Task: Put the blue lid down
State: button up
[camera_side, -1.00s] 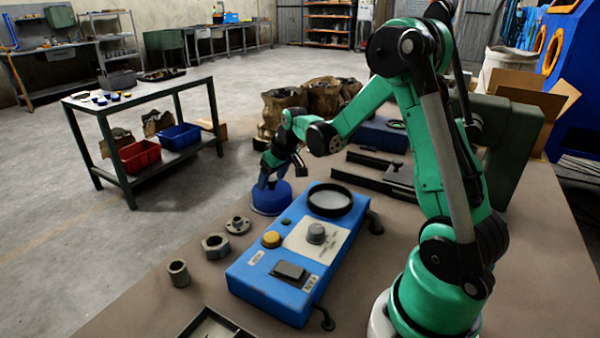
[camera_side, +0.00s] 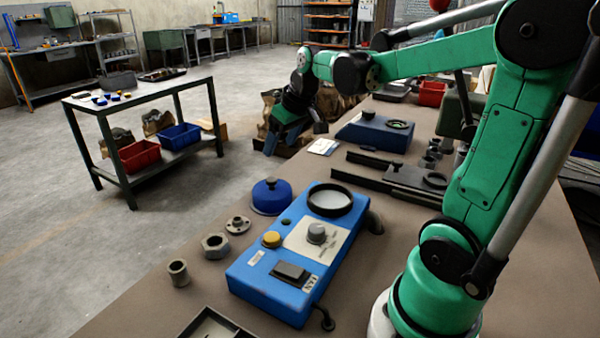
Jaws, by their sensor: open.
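The blue lid (camera_side: 271,197) is a round dome with a dark knob on top. It sits upright on the brown bench top, just left of the far end of the blue control box (camera_side: 291,262). My gripper (camera_side: 283,146) is above and beyond the lid, clear of it. Its fingers are apart and hold nothing that I can see. The round black-rimmed opening (camera_side: 329,199) is on the far end of the control box, with a pale inside.
A flanged ring (camera_side: 238,224), a hex nut (camera_side: 215,246) and a short sleeve (camera_side: 178,273) stand left of the control box. Black rails (camera_side: 350,187) and a second blue box (camera_side: 375,134) lie beyond it. Sacks stand behind my gripper.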

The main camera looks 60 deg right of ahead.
jog(key=s+a+f+n+t, duration=0.1)
jog(key=s+a, duration=0.2)
jog(key=a, duration=0.4)
jog(key=s+a+f+n+t+y, duration=0.1)
jog(key=s+a, duration=0.1)
jog(key=a, duration=0.5)
jog(key=shift+s+a+f, duration=0.15)
jog(key=shift+s+a, duration=0.15)
jog(key=shift+s, duration=0.1)
